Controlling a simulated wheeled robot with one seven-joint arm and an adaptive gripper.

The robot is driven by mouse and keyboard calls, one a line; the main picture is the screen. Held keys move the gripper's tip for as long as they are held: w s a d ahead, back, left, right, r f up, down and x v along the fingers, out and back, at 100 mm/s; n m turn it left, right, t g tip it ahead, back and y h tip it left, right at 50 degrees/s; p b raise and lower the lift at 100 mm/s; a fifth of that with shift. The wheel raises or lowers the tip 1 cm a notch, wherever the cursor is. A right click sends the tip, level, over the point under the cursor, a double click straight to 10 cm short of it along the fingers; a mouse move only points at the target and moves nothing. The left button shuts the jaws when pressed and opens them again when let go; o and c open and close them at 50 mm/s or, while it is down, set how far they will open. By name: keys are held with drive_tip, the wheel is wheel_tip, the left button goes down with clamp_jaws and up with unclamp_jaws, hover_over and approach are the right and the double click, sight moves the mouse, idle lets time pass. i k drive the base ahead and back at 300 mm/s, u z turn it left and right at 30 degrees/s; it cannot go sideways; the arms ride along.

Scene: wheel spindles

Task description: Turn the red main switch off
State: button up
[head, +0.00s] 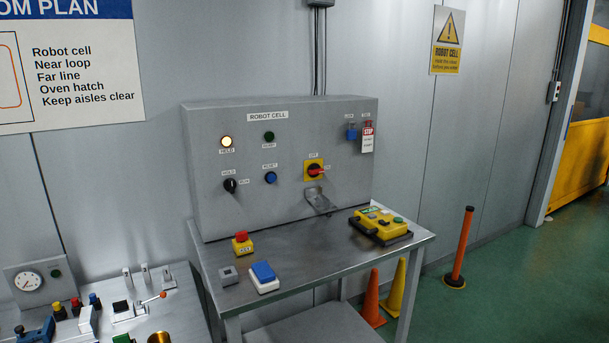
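The red main switch (315,171) is a red rotary handle on a yellow square plate (309,179), on the front of the grey ROBOT CELL box (215,134). A label reading OFF (313,155) is above the plate, and a small label is at its right. The handle seems to lie sideways, its end toward the right label. My gripper is not in view, and nothing covers the switch.
A grey metal piece (319,202) is below the switch. The table (315,249) holds a yellow pendant (381,222), a red-topped stop button (242,243) and a blue-topped box (264,276). Red tag (367,137) hangs upper right. Another bench (185,318) stands lower left.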

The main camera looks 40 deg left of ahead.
sight(314, 169)
drive_tip(key=u, duration=1.4)
